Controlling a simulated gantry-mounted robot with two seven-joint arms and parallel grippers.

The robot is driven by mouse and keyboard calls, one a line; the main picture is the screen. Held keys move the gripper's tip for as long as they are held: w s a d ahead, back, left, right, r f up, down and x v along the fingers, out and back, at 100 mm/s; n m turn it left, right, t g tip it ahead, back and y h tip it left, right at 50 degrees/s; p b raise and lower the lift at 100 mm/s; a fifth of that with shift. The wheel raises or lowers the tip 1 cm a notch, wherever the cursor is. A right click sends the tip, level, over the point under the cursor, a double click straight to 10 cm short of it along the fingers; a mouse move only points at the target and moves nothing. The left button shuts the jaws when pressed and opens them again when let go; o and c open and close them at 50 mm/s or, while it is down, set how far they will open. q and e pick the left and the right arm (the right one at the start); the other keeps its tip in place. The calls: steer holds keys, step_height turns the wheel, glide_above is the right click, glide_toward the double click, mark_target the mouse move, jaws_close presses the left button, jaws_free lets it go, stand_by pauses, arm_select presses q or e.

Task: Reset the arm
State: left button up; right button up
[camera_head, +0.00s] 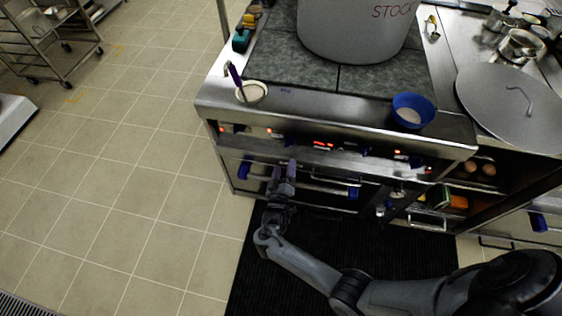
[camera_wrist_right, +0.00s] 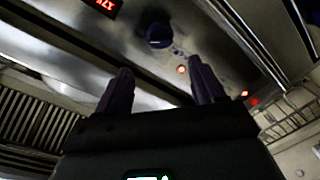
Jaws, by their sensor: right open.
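My right gripper (camera_head: 284,178) is in front of the stove's front panel, to the left of the middle of the stove. Its fingers point up toward the panel. In the right wrist view my right gripper (camera_wrist_right: 163,88) has its two fingers apart with nothing between them. Beyond the fingers are a dark knob (camera_wrist_right: 159,35), a lit red indicator and a red display (camera_wrist_right: 104,5). My right arm comes in from the lower right over the black mat. My left gripper is not in view.
The stove (camera_head: 335,130) has a large stockpot (camera_head: 357,35) on top, a blue bowl (camera_head: 412,111) and a small white bowl (camera_head: 251,92) with a purple-handled utensil. A big lid (camera_head: 512,105) lies at right. A black mat (camera_head: 262,293) covers the floor below. Open tiled floor lies left.

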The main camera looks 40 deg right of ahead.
steer(key=s+d+f+y+p, duration=0.1)
steer(key=s+d+f, duration=0.2)
steer(key=s, duration=0.4)
steer(key=s+d+f+y+p, duration=0.1)
steer(key=s+d+f, duration=0.15)
steer(key=s, duration=0.45)
steer(key=s+a+r+n+g+y+p, duration=0.1)
steer(key=s+a+r+g+y, duration=0.35)
steer(key=s+a+r, duration=0.35)
steer(key=s+a+r+n+g+y, duration=0.1)
steer(key=s+a+r+g+y, duration=0.25)
steer(key=a+r+y, duration=0.45)
step_height(320, 180, up, 40)
steer(key=s+d+h+p, duration=0.1)
steer(key=p, duration=3.7)
steer(key=shift+d+h, duration=0.35)
